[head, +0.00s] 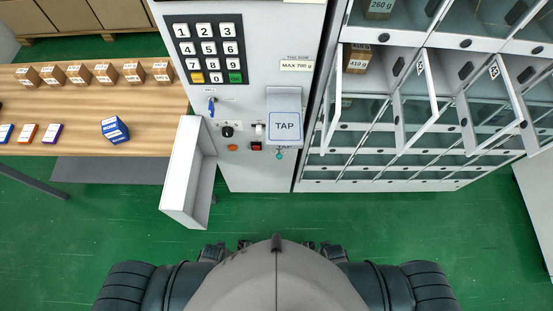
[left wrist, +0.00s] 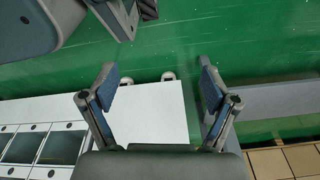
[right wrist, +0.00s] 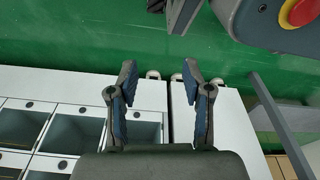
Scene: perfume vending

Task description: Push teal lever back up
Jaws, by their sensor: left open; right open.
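The teal lever (head: 279,154) is a small teal part on the front of the grey vending panel (head: 260,180), just below the white TAP pad (head: 285,125). It is partly hidden by the pad, and I cannot tell its exact tilt. My left gripper (left wrist: 156,76) is open and empty in the left wrist view, with the white cabinet body beyond its fingers. My right gripper (right wrist: 158,74) is open and empty in the right wrist view, in front of cabinet fronts. Both grippers are low near my body, apart from the lever. The wrist views do not show the lever.
A blue lever (head: 211,106), a black knob (head: 227,131) and a red button (head: 256,146) share the panel. An open white bin (head: 188,185) juts out at left. Several locker doors (head: 505,95) hang open at right. A wooden table (head: 60,115) holds boxes. Green floor lies clear before me.

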